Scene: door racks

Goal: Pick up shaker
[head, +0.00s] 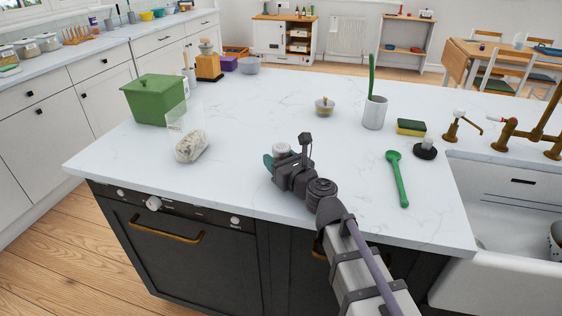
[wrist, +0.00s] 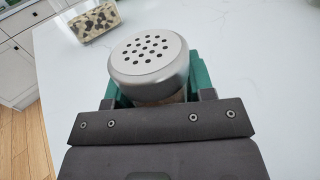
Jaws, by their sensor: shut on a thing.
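The shaker (wrist: 148,58) has a silver domed lid with several dark holes, and it sits between the green fingers of my gripper (wrist: 155,85) in the wrist view. My gripper is shut on it. In the head view the shaker's pale top (head: 281,149) shows at the end of my gripper (head: 276,162), over the white marble counter. The shaker's lower body is mostly hidden by the gripper. I cannot tell whether its base touches the counter.
A green spoon (head: 398,180), a white cup (head: 375,113) and the sink (head: 510,210) are to the right.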

